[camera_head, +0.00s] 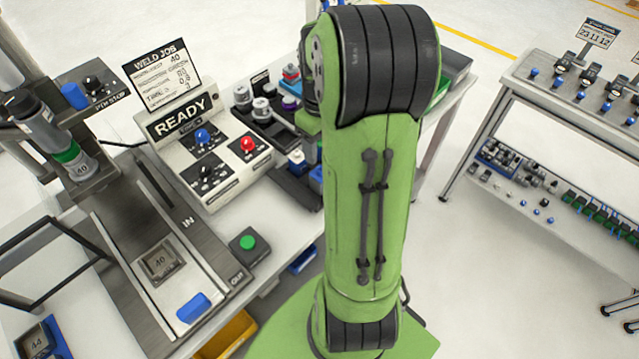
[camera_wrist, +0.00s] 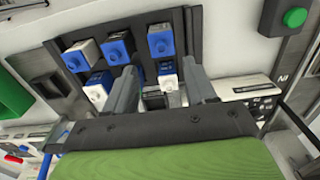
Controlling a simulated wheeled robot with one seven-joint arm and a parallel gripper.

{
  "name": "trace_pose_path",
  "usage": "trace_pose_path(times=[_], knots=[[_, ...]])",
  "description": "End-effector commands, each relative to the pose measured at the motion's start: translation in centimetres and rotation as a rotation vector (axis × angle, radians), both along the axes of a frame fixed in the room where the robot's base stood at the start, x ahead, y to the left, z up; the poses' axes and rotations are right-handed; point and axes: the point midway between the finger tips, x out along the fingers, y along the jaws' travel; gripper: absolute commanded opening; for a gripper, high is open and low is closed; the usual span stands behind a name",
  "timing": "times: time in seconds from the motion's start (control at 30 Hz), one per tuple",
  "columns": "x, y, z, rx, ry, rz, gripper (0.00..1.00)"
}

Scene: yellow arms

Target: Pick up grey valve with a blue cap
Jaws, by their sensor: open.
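In the wrist view, several small blocks sit in a dark rack (camera_wrist: 195,35). One has a grey body with a round blue front (camera_wrist: 77,62), at the upper left. It best fits the grey valve with a blue cap, but I cannot be sure. A small grey-black part shows low between the fingers. Nothing is clearly held. In the head view my green arm hides my gripper and part of the rack.
A control box with a READY sign (camera_head: 205,150) stands left of my arm. A green button box (camera_head: 248,246) sits near the table edge. A conveyor-like fixture (camera_head: 150,285) is at the left. A shelf rack (camera_head: 560,110) stands at the right, with open floor between.

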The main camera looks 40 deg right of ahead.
Motion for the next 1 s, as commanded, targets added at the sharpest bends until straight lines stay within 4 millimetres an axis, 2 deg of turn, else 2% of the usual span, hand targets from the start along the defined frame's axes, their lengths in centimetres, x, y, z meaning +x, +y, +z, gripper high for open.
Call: trace_pose_path(times=[0.03, 0.13, 0.37, 0.57, 0.67, 0.87, 1.0], knots=[[-0.1, 0.1, -1.8, 0.004, 0.004, -0.001, 0.55], [-0.1, 0.1, -4.2, 0.003, 0.003, 0.0, 0.55], [-0.1, 0.1, -7.2, 0.001, 0.002, -0.002, 0.55], [-0.2, 0.4, -10.9, 0.002, 0.002, -0.001, 0.55], [-0.2, 0.4, -11.6, 0.0, 0.001, -0.001, 0.55], [-0.2, 0.4, -11.5, -0.001, -0.001, -0.001, 0.54], [-0.2, 0.4, -11.5, -0.001, -0.001, -0.001, 0.32]])
